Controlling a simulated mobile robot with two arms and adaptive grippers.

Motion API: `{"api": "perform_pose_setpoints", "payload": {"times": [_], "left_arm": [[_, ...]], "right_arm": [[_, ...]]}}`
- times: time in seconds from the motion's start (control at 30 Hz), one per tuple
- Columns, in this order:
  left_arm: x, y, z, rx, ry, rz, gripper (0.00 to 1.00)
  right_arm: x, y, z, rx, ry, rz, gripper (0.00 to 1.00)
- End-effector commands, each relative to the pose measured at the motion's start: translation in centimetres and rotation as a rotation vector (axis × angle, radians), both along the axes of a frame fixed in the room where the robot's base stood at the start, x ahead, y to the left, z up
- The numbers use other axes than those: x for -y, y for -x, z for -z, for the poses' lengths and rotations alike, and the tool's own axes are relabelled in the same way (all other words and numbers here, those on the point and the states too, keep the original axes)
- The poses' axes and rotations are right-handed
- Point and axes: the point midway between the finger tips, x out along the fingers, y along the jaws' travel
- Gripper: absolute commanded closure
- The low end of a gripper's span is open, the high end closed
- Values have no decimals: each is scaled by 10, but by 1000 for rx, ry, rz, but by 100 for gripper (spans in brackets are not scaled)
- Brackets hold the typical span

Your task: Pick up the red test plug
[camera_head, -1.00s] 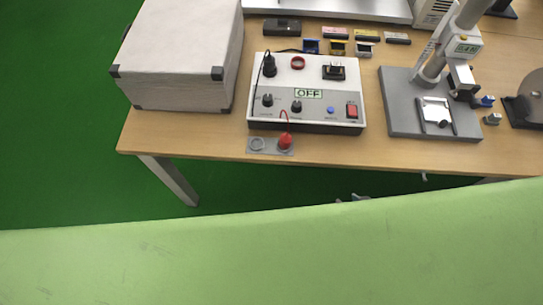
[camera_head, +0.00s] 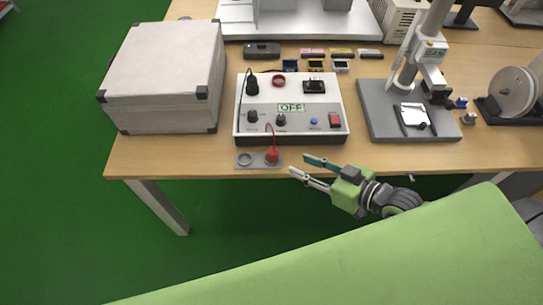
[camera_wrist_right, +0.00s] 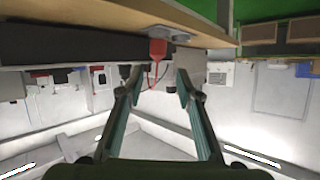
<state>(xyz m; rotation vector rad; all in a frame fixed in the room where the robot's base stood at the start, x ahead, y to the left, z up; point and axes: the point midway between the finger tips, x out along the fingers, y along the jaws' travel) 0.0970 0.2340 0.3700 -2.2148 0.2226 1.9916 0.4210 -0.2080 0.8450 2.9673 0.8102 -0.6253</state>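The red test plug (camera_head: 272,155) stands upright on a small grey plate (camera_head: 240,165) at the table's front edge. A red wire runs up from it to the white test box (camera_head: 300,90), whose display reads OFF. My right gripper (camera_head: 299,166) is open and empty, just right of the plug, its fingers pointing left toward it. In the right wrist view, the plug (camera_wrist_right: 157,50) shows upside down, beyond the two spread fingertips (camera_wrist_right: 156,80) and roughly between them. My left gripper is not in view.
A large pale case (camera_head: 165,75) stands left of the test box. A grey stand (camera_head: 375,125) with a column is to the right. Several small coloured items lie behind the box. The wooden table's front strip (camera_head: 200,160) is mostly clear.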

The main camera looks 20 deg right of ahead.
Motion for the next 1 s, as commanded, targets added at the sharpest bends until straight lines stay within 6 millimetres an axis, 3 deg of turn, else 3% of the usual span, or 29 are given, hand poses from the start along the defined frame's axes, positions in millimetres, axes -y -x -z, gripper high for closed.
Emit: {"api": "perform_pose_setpoints", "payload": {"times": [0.4,0.73,1.0], "left_arm": [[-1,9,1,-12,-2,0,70],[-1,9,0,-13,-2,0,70],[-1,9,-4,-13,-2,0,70]], "right_arm": [[-29,-49,22,2,-1,1,68],[-39,-65,31,-1,2,0,68],[-54,-94,46,0,0,1,68]]}}
